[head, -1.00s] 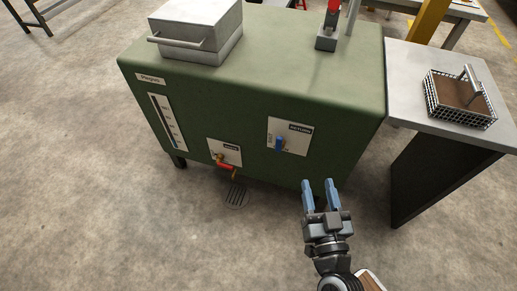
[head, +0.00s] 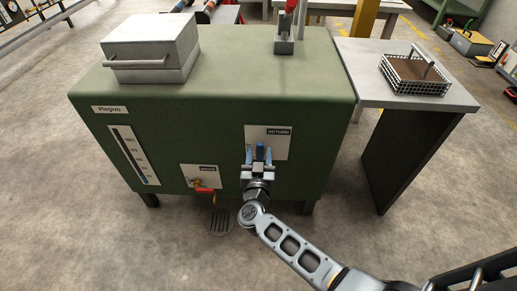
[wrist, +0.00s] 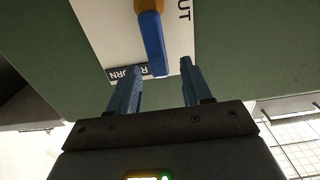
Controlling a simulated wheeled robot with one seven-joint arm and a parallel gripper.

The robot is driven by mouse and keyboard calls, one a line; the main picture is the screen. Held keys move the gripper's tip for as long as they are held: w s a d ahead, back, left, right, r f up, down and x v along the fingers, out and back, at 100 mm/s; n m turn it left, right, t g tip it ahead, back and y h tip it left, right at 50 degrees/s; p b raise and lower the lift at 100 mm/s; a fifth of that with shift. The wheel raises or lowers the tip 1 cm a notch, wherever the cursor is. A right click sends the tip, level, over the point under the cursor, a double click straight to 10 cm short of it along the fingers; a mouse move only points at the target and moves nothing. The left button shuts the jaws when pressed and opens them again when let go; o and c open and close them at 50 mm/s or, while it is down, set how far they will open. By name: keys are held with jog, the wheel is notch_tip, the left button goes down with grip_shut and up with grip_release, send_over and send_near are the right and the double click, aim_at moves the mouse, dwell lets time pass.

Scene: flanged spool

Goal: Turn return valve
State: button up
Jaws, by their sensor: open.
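The return valve's blue handle (head: 260,152) is on the white plate labelled RETURN (head: 281,139), on the front of the green tank (head: 215,110). In the wrist view the handle (wrist: 153,42) is blue with a brass-coloured hub at its base. My gripper (head: 261,157) is in front of the plate, with its two blue fingers on either side of the handle in the head view. In the wrist view the open fingers (wrist: 157,82) show a gap, and the handle's tip is close to the space between them. I see no finger touching the handle.
A second valve with a red handle (head: 205,190) is lower left on the tank, above a floor drain (head: 221,222). A side table (head: 400,101) with a wire basket (head: 415,75) stands at right. A metal box (head: 150,47) sits on the tank.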

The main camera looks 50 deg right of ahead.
aim_at(260, 149)
jog(key=shift+b+x, duration=0.3)
jog(key=shift+x, duration=1.55)
jog(key=shift+s, duration=0.1)
grip_shut()
